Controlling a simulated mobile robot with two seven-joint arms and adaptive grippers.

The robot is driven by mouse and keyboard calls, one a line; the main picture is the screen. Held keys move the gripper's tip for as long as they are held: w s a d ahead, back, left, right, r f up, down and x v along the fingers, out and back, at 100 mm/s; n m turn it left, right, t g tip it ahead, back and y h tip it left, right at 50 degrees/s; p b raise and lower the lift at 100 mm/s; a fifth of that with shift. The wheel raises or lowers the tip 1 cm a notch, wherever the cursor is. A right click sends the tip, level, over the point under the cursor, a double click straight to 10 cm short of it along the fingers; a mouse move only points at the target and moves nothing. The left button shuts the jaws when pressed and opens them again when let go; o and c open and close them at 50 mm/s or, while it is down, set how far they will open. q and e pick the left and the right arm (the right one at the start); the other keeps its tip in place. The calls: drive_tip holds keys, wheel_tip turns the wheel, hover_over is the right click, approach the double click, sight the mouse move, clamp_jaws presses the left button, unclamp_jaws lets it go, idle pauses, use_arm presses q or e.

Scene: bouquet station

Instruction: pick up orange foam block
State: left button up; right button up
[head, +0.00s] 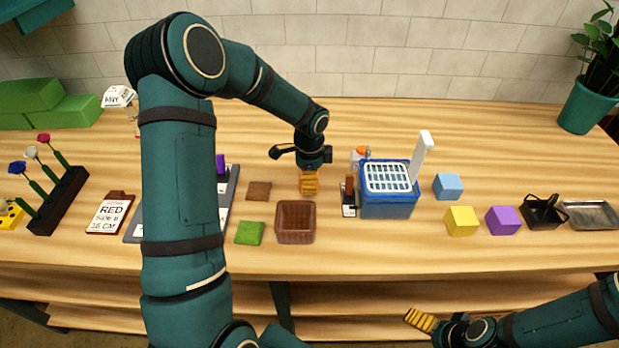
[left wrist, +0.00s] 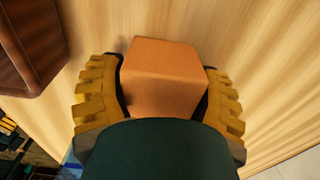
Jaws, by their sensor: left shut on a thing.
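The orange foam block (left wrist: 163,72) sits between the two ridged yellow fingers of my left gripper (head: 310,183) in the left wrist view, with a finger along each side. The gripper is shut on it. In the head view the fingers hide nearly all of the block, just behind the brown basket (head: 295,236). I cannot tell whether the block touches the table or is slightly above it. My right gripper (head: 420,320) is in front of the table at the lower right; whether its fingers are open or shut is unclear.
A blue bin with a white grid top (head: 388,203) stands right of my left gripper. Blue (head: 448,186), yellow (head: 461,221) and purple (head: 503,220) blocks lie further right. Brown (head: 259,191) and green (head: 249,232) squares lie left of the basket. The table behind is clear.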

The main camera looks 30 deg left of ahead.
use_arm(q)
drive_tip(key=shift+c, duration=0.2)
wheel_tip(320, 180, up, 10)
drive_tip(key=shift+f+p, duration=0.15)
drive_tip(key=shift+p, duration=0.55)
drive_tip(key=shift+r, duration=0.2)
